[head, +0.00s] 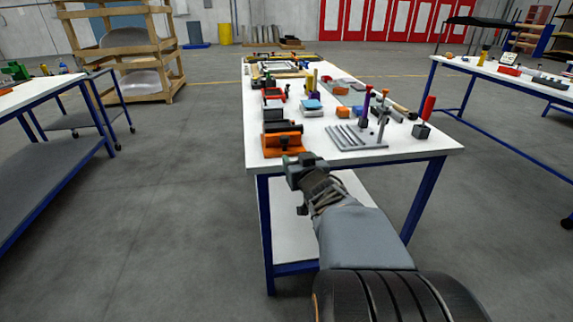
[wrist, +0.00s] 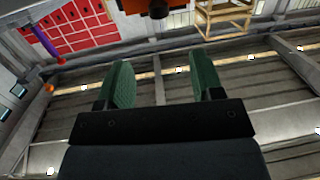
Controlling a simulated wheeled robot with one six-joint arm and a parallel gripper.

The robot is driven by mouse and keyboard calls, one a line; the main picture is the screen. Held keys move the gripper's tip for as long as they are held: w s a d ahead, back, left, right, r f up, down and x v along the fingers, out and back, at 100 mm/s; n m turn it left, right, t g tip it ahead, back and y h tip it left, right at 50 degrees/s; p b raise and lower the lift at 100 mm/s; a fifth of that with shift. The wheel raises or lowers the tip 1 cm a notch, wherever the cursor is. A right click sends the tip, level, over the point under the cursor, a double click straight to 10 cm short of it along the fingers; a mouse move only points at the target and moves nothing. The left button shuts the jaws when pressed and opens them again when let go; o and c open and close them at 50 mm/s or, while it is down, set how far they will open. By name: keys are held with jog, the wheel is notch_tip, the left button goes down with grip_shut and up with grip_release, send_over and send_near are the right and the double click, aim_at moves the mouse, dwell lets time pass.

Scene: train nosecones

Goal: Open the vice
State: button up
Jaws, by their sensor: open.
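An orange and black vice (head: 283,141) sits at the near left corner of the white workbench (head: 425,150). From the head view I cannot tell how far apart its jaws stand. My gripper (head: 291,160) is just in front of the vice, near the bench's front edge, and partly covers its lower right side. In the wrist view, the two green finger pads of my gripper (wrist: 160,85) are wide apart with nothing between them. An orange part with a dark round end (wrist: 157,12) shows at the top edge there, beyond the fingertips; it looks like part of the vice.
A grey slotted plate (head: 357,138) lies right of the vice. A purple-handled tool (head: 366,105) and a red-handled tool (head: 427,108) stand nearby. More vice-like blocks and parts line the bench behind. Other benches stand left and right, with open floor between.

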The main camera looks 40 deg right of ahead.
aim_at(286, 142)
jog(key=shift+t+y, duration=0.3)
jog(key=shift+t, duration=0.4)
jog(key=b+x, duration=0.1)
jog(key=x, duration=0.3)
jog(key=f+b+x, duration=0.1)
jog(key=x, duration=0.4)
jog(key=d+b+x, duration=0.1)
jog(key=x, duration=0.3)
jog(key=shift+w+d+f+b, duration=0.15)
jog(key=shift+w+f+b, duration=0.1)
jog(key=shift+b, duration=0.1)
